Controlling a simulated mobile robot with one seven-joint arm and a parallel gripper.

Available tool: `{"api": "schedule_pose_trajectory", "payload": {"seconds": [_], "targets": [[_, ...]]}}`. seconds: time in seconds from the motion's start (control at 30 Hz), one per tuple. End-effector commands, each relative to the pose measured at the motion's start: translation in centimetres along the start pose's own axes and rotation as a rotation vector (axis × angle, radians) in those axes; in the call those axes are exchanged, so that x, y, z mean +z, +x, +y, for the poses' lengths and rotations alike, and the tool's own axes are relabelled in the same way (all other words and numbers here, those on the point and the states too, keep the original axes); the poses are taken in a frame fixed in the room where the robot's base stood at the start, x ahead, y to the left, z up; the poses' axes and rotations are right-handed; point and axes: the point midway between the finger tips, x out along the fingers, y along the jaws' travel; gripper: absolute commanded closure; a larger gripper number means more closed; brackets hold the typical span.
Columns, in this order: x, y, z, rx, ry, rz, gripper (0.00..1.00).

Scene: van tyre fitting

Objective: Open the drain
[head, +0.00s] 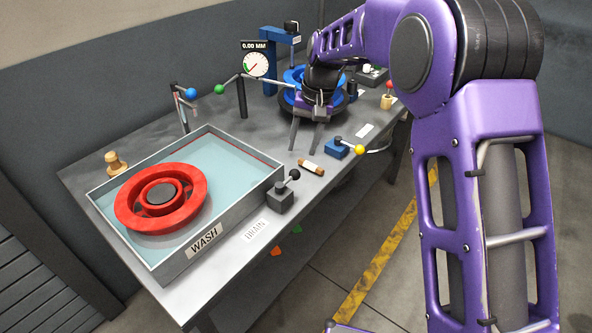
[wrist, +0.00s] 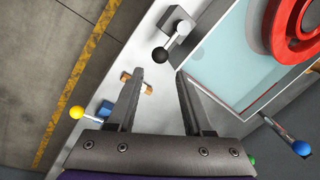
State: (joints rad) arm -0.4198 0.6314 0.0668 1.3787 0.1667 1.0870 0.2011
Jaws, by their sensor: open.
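The drain lever (head: 281,198) is a dark grey block with a short metal rod and a black ball knob (head: 295,174). It stands against the front right corner of the wash tank, behind a DRAIN label (head: 255,230). The rod leans to the right in the head view. My gripper (head: 304,148) is open and empty, pointing down above the bench, behind the lever. In the wrist view the lever block (wrist: 176,22) and its black knob (wrist: 160,54) show just past the open fingertips (wrist: 159,76); the fingers appear apart from the knob.
The wash tank (head: 222,230) holds pale water and a red wheel rim (head: 128,205). A dial gauge (head: 255,64) and blue-knobbed lever (head: 187,92) stand behind.

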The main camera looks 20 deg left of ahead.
Motion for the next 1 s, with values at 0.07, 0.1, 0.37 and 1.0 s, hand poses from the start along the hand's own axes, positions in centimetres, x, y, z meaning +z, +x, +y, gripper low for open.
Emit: {"api": "schedule_pose_trajectory", "payload": {"seconds": [0.07,0.1,0.37,1.0], "targets": [[0.0,2.0,0.0,0.001,0.000,-0.003,0.49],[0.1,2.9,0.0,0.001,0.000,-0.004,0.49],[0.0,7.3,0.0,0.001,0.000,-0.001,0.49],[-0.1,8.8,0.0,0.001,0.000,0.002,0.76]]}}
